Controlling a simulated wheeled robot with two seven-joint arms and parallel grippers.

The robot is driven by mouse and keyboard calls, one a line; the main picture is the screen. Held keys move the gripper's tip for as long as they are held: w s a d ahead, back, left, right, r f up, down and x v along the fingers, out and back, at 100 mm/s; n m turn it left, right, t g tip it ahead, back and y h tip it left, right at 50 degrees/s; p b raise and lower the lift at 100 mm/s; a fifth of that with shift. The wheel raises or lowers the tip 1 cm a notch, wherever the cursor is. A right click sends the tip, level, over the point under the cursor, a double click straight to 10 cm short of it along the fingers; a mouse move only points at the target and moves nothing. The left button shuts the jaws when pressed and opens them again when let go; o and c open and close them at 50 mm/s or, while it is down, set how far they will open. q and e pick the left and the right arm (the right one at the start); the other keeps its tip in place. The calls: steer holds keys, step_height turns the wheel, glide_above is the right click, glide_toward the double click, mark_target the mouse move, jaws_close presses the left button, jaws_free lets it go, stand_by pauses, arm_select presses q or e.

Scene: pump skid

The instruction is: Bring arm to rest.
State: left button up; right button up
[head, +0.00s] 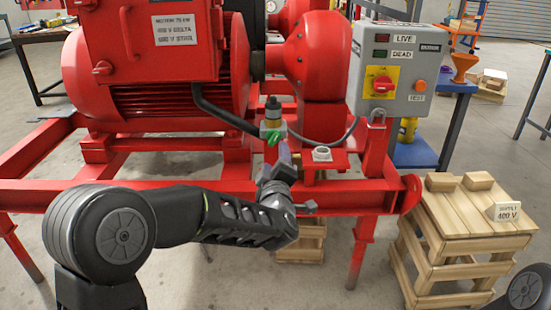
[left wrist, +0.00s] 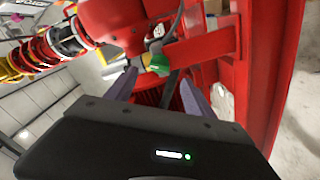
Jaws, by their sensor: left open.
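My left arm reaches in from the left in the head view, bent across the front of the red skid frame. Its gripper (head: 284,153) points away from me, just below a small fitting with a green part (head: 272,135) and a dark, yellow-banded top. In the left wrist view the two purple-grey fingers of the gripper (left wrist: 158,88) stand apart with nothing held between them. The green part (left wrist: 159,66) shows just beyond the fingertips; I cannot tell whether they touch it. Only a round joint of my right arm shows at the lower right of the head view; its gripper is out of sight.
The red skid frame (head: 230,196) lies close around my left gripper. A grey control box (head: 398,75) stands to its right, with a cable (head: 325,144) hanging near the fitting.

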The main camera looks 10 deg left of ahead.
arm_select(q)
steer(key=s+d+f+m+g+h, duration=0.2)
steer(key=s+d+f+m, duration=0.15)
steer(key=f, duration=0.55)
steer(key=s+d+f+m+g+h, duration=0.3)
steer(key=s+f+m, duration=0.1)
steer(key=f, duration=0.5)
steer(key=s+d+f+m+g+h, duration=0.2)
steer(key=s+d+f+m, duration=0.15)
steer(key=f, duration=0.55)
steer(key=s+f+m+g, duration=0.1)
steer(key=s+f+g, duration=0.2)
steer(key=s+f, duration=0.5)
steer(key=s+f+g+h, duration=0.1)
steer(key=s+f+g, duration=0.3)
steer(key=s, duration=0.8)
steer(key=s+f+m+g, duration=0.1)
steer(key=s+f+g, duration=0.1)
steer(key=s+f, duration=0.6)
step_height(320, 180, up, 27)
steer(key=s+p, duration=0.2)
steer(key=p, duration=2.4)
steer(key=shift+s+r+g+h+p, duration=0.2)
steer(key=shift+g+h+p, duration=0.1)
steer(key=shift+p, duration=0.1)
steer(key=shift+d, duration=0.1)
